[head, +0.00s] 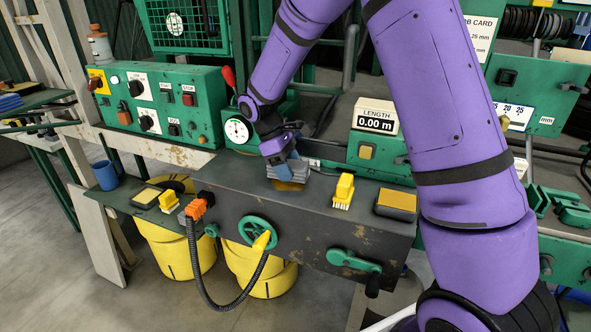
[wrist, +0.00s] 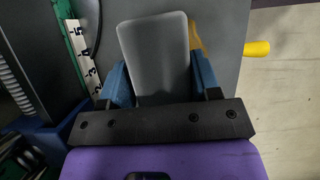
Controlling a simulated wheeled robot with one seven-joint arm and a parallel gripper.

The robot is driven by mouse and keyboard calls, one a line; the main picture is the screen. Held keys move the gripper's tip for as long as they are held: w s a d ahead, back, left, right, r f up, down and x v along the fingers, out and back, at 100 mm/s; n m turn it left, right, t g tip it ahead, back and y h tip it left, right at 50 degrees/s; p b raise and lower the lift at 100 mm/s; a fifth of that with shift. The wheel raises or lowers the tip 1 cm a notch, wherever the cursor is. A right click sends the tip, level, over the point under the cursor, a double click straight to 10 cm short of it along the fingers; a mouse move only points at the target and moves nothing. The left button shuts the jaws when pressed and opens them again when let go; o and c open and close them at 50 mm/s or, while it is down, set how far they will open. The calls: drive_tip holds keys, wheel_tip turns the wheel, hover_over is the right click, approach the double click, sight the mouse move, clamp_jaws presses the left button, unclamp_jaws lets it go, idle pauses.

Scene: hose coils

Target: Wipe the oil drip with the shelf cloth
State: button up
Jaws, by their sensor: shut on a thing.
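My gripper (head: 281,157) is shut on a folded grey cloth (head: 291,172), low over the dark bench top. In the wrist view the cloth (wrist: 154,50) stands between my blue fingers as a pale grey pad. The oil drip (head: 289,186) is an amber-brown patch on the bench top, just at the near lower edge of the cloth. In the wrist view part of the oil (wrist: 196,38) shows to the right of the cloth; the rest is hidden behind it. I cannot tell whether the cloth touches the surface.
On the bench top (head: 235,181) stand a yellow brush (head: 343,191) and a yellow-topped box (head: 396,204) to the right. An orange connector with a black hose (head: 192,262) is at the left. A length display (head: 375,119) stands behind. A blue mug (head: 106,175) sits farther left.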

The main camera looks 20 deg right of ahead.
drive_tip(key=shift+t, duration=0.4)
drive_tip(key=w, duration=0.1)
drive_tip(key=w+r, duration=0.2)
drive_tip(key=shift+w+a+r, duration=0.15)
drive_tip(key=shift+a+r, duration=0.1)
drive_tip(key=shift+a, duration=0.05)
drive_tip(key=shift+s+a+f, duration=0.1)
drive_tip(key=shift+s+a, duration=0.2)
drive_tip(key=shift+a, duration=0.4)
drive_tip(key=shift+s+a+f, duration=0.1)
drive_tip(key=shift+s+a, duration=1.6)
drive_tip(key=shift+a, duration=0.25)
drive_tip(key=shift+s+a+f, duration=0.1)
drive_tip(key=shift+f, duration=0.55)
drive_tip(key=shift+s+a, duration=0.25)
drive_tip(key=shift+s, duration=0.9)
drive_tip(key=shift+r, duration=0.1)
wheel_tip(320, 180, up, 7)
